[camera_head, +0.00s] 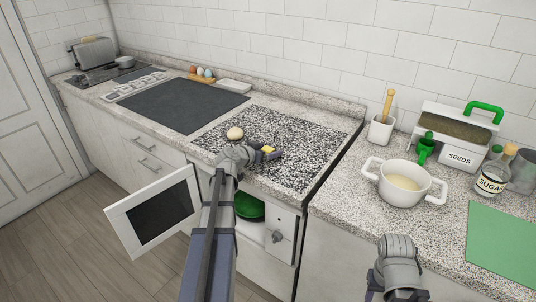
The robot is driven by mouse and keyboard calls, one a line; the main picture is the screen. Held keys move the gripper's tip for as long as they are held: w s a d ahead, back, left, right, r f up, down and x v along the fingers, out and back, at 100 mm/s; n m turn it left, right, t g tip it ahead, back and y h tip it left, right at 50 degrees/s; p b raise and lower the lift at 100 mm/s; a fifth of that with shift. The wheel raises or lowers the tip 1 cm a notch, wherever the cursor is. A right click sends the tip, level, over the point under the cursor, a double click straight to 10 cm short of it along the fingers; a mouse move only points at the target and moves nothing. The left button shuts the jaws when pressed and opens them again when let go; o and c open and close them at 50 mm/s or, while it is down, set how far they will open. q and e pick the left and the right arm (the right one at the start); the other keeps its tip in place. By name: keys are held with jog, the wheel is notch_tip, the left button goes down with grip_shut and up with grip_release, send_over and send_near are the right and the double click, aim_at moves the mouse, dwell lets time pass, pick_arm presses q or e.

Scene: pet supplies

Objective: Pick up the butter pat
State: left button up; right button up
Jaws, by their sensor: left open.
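A small yellow block (268,149), which looks like the butter pat, is at the front of the black-and-white speckled surface. My left gripper (272,154) is open right at it, and its dark fingers partly hide the block. I cannot tell whether the fingers touch it. A round beige item (235,133) lies just to the left, behind my left wrist. Part of my right arm shows at the bottom right, but its fingers do not show.
A white pot (404,183) with pale contents stands on the right counter, near a sugar jar (491,172), a seeds box (459,158) and a green mat (503,245). An open oven door (153,211) juts out below at left. The dark hob (181,104) is clear.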

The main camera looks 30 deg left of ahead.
aim_at(267, 149)
pick_arm(q)
jog(key=shift+s, duration=0.1)
jog(key=c, duration=1.4)
jog(key=shift+r, duration=0.1)
notch_tip(267, 149, up, 10)
jog(key=p, duration=1)
